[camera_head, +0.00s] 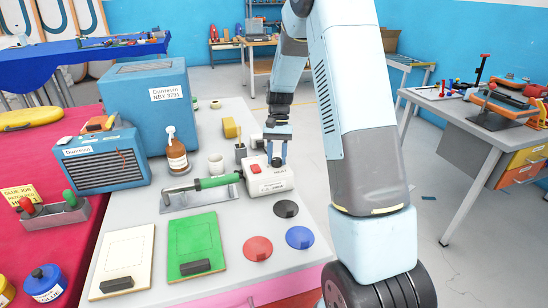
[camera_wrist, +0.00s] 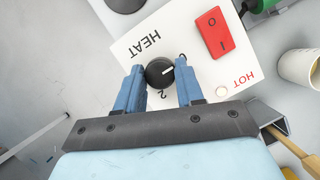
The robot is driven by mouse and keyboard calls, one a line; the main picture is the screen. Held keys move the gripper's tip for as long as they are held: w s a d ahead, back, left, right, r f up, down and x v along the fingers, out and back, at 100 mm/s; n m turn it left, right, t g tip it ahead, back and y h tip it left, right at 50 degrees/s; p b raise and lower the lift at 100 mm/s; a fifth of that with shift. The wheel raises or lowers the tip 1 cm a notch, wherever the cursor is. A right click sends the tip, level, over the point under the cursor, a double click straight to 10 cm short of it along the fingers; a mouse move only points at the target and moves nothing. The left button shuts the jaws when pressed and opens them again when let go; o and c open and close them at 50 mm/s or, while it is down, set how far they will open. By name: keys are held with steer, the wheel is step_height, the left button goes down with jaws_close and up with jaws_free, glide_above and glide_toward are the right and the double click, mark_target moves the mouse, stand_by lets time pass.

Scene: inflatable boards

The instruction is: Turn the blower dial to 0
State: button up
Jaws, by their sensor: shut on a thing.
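The blower control box (camera_head: 266,183) is white and stands on the grey bench. In the wrist view its panel (camera_wrist: 180,33) carries the word HEAT, a red O/I switch (camera_wrist: 214,32) and the word HOT beside a small pale light. The black round dial (camera_wrist: 160,72) has a white pointer line aimed to the upper right, toward a mark partly hidden by my finger. A "2" shows below the dial. My gripper (camera_wrist: 160,76) is shut on the dial, a blue finger on each side. In the head view my gripper (camera_head: 277,150) is over the box's far end.
The green-handled tool (camera_head: 218,181) rests on a metal stand left of the box. A white cup (camera_head: 216,165), a brown bottle (camera_head: 176,150) and a yellow block (camera_head: 231,128) stand nearby. Green and cream boards (camera_head: 195,244) and coloured discs (camera_head: 299,237) lie in front.

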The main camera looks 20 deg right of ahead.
steer(key=shift+d, duration=0.1)
stand_by(0.4)
steer(key=o, duration=1)
steer(key=shift+w+r, duration=0.1)
steer(key=v, duration=1.3)
steer(key=shift+r, duration=0.2)
steer(key=shift+w, duration=0.1)
